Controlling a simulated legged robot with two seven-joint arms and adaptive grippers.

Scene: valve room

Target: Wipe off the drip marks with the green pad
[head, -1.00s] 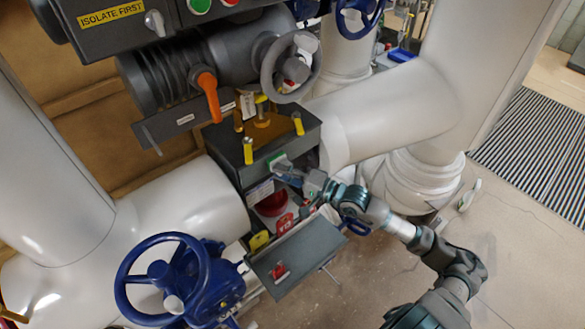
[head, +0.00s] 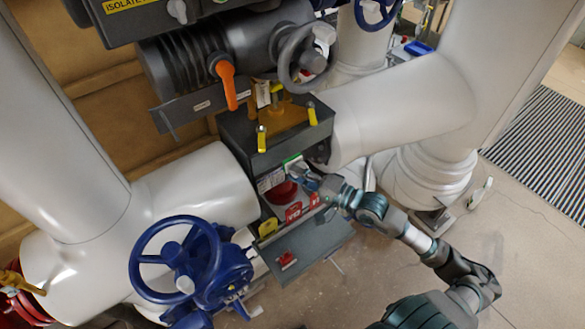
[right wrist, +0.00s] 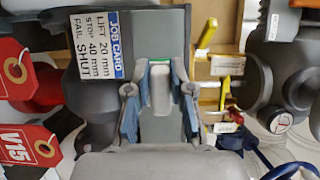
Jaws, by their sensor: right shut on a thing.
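The green pad (head: 292,160) shows as a thin green strip at the front face of the dark box (head: 240,150). My right gripper (head: 300,171) is shut on the pad's grey block, with the pad at or very near that face; contact cannot be told. In the right wrist view the grey block (right wrist: 160,88) sits between the fingers, with a green edge (right wrist: 158,60) beyond it, against a grey panel beside the job card (right wrist: 97,45). I cannot make out the drip marks; the gripper and pad cover part of the face. My left gripper is out of view.
Yellow-capped posts (head: 262,138) stand on the box. An orange lever (head: 226,85) and a grey handwheel (head: 305,58) are above. A blue handwheel (head: 178,258) is lower left. Floor is open at right.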

